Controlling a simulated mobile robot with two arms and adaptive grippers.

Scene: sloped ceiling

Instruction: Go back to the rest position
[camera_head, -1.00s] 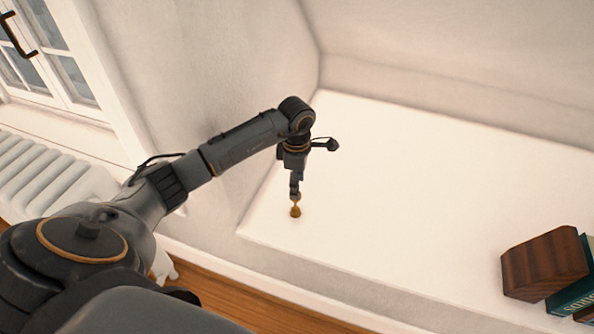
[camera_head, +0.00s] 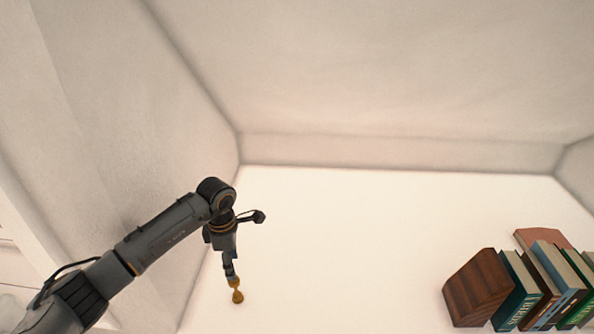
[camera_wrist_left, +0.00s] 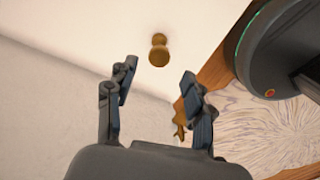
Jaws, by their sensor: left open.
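My left gripper (camera_head: 231,271) hangs pointing down over the left part of a white ledge (camera_head: 340,230). A small golden-brown knobbed piece (camera_head: 237,293) stands on the ledge just below the fingertips. In the left wrist view my left gripper (camera_wrist_left: 158,72) is open, with nothing between its fingers. The golden-brown piece (camera_wrist_left: 158,50) shows there beyond the fingertips, apart from them. My right gripper is in neither view.
Several books (camera_head: 542,285) stand at the ledge's right beside a dark wooden block (camera_head: 478,287). Walls close the ledge at left and back, under a sloped ceiling (camera_head: 380,70). The ledge's middle is clear. A patterned rug (camera_wrist_left: 265,125) lies below.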

